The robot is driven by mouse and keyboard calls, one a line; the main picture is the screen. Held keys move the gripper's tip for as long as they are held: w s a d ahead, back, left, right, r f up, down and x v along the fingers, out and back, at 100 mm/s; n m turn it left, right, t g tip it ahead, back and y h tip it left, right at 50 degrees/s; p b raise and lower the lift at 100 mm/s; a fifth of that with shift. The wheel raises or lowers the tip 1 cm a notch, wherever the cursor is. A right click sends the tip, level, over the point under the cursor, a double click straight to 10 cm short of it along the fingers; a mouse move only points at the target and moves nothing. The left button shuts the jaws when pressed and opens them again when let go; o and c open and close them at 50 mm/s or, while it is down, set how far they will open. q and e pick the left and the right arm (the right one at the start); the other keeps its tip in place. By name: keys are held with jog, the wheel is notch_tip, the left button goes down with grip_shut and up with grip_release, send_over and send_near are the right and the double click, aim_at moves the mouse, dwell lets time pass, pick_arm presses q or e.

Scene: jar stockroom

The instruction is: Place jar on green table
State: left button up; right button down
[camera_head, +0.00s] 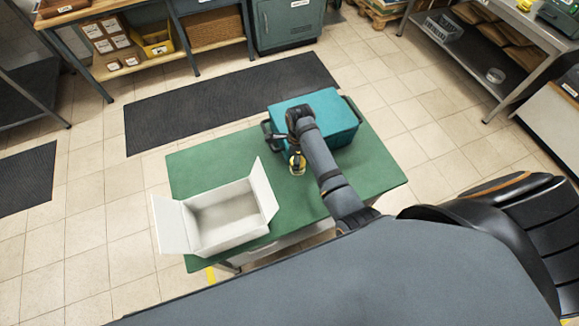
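A small jar (298,164) with yellow on it shows in the head view, over the middle of the green table (220,160). It is small, and I cannot tell whether its base touches the tabletop. My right gripper (296,154) points down at the jar, in front of the teal bin, and appears closed around its upper part. The fingers are small and partly hidden by my arm. My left gripper is not in view.
A teal bin (338,134) with dark handles stands on the table behind my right arm. An open white box (224,213) with flaps out covers the table's left front. Bare green surface lies between them and at the right end. Dark mats (230,95) lie on the floor behind.

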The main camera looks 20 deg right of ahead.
notch_tip(320, 180, down, 7)
jog(key=shift+w+r, duration=0.1)
dwell(0.3)
jog(key=c, duration=0.6)
grip_release()
jog(key=shift+o, duration=0.2)
notch_tip(320, 180, up, 12)
